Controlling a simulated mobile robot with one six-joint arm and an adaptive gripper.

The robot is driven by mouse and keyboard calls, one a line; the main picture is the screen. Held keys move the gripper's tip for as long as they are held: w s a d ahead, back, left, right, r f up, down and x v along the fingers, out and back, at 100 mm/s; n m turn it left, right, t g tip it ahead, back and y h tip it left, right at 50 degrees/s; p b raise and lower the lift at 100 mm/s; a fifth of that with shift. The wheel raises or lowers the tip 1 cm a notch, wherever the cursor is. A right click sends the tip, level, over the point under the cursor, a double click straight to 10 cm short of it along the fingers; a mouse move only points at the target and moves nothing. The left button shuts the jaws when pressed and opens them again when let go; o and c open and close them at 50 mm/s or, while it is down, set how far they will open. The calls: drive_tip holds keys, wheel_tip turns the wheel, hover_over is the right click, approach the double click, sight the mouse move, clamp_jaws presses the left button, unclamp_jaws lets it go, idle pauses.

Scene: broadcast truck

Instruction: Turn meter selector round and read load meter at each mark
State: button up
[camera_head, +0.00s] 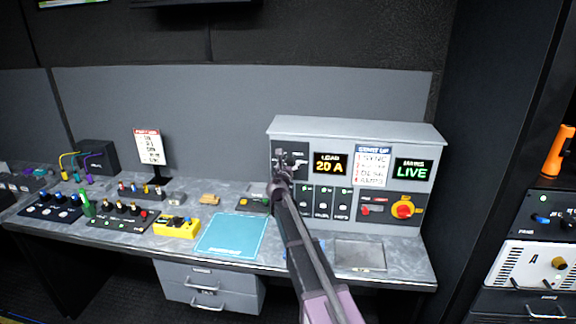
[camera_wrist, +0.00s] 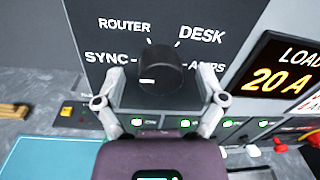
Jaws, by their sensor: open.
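The meter selector (camera_wrist: 160,72) is a round black knob on a dark plate, with SYNC, ROUTER, DESK and AMPS printed around it. A short white mark shows at the knob's lower left; I cannot tell surely which label it points to. My gripper (camera_wrist: 160,101) is open, its fingers spread to the left and right of the knob and apart from it. In the head view my gripper (camera_head: 283,172) is at the panel's left side and partly hides the selector. The load meter (camera_head: 330,163) reads 20 A in yellow; it also shows in the wrist view (camera_wrist: 278,80).
Right of the meter are a START UP card (camera_head: 372,166), a green LIVE display (camera_head: 411,170) and a red knob on yellow (camera_head: 403,207). Switches with green lights (camera_wrist: 186,123) sit below the selector. A blue mat (camera_head: 230,236) and yellow box (camera_head: 176,227) lie left on the desk.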

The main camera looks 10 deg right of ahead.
drive_tip(key=c, duration=1.2)
drive_tip(key=shift+o, duration=0.2)
drive_tip(key=shift+m, duration=0.4)
drive_tip(key=m, duration=0.5)
drive_tip(key=shift+w, duration=0.1)
drive_tip(key=m+p, duration=0.1)
drive_tip(key=m, duration=0.4)
drive_tip(key=shift+m+y, duration=0.3)
drive_tip(key=o, duration=1.2)
drive_tip(key=shift+c, duration=0.2)
